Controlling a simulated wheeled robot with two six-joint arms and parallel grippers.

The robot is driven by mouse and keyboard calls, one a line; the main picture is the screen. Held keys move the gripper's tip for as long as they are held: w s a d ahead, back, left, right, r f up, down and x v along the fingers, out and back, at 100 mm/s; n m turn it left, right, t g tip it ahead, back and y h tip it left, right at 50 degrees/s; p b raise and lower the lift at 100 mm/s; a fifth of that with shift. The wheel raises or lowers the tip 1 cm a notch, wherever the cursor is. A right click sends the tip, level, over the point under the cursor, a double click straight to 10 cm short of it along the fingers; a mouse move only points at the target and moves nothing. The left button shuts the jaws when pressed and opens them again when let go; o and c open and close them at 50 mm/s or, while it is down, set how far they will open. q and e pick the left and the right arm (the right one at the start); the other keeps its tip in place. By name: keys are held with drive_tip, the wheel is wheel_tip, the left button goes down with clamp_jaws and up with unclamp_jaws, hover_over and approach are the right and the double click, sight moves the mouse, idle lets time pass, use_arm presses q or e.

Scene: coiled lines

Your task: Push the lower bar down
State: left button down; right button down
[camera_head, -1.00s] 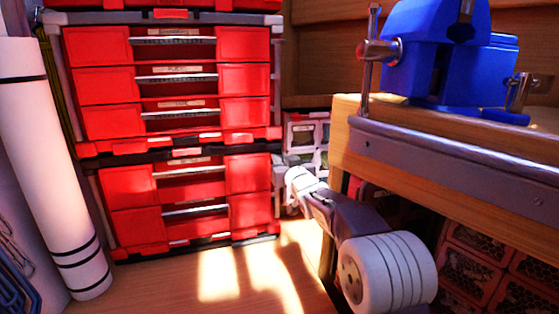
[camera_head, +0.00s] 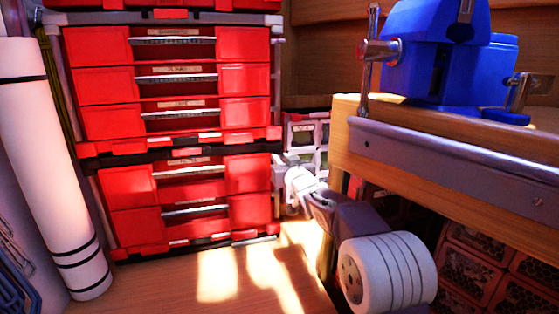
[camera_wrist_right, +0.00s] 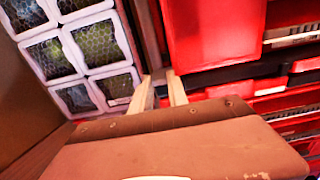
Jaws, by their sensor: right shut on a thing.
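The lower bar (camera_head: 277,206) is a grey upright strip on the right side of the lower red drawer unit (camera_head: 250,211). My right gripper (camera_head: 278,172) is at its upper end, beside the dark gap between the two red units. In the right wrist view, the picture is turned roughly upside down; my right gripper's two pale fingers (camera_wrist_right: 158,84) are shut on the bar (camera_wrist_right: 149,32), which runs up the picture beside a red panel. The exact contact is small and shadowed. My left gripper is not in view.
A wooden workbench (camera_head: 460,171) with a blue vise (camera_head: 440,70) stands right of my right arm. Clear-fronted bins (camera_head: 307,133) are behind the gripper and show in the wrist view (camera_wrist_right: 100,58). A white roll (camera_head: 50,165) leans at the left. The floor before the drawers is clear.

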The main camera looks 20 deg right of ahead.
drive_tip(key=shift+a+f, duration=0.15)
drive_tip(key=shift+f, duration=0.05)
wheel_tip(320, 180, down, 2)
drive_tip(key=shift+f+b, duration=0.25)
drive_tip(key=shift+b, duration=0.55)
drive_tip(key=c, duration=1.3)
unclamp_jaws()
drive_tip(key=shift+a, duration=0.1)
drive_tip(key=shift+r, duration=0.1)
drive_tip(key=s+p, duration=0.2)
drive_tip(key=s, duration=0.7)
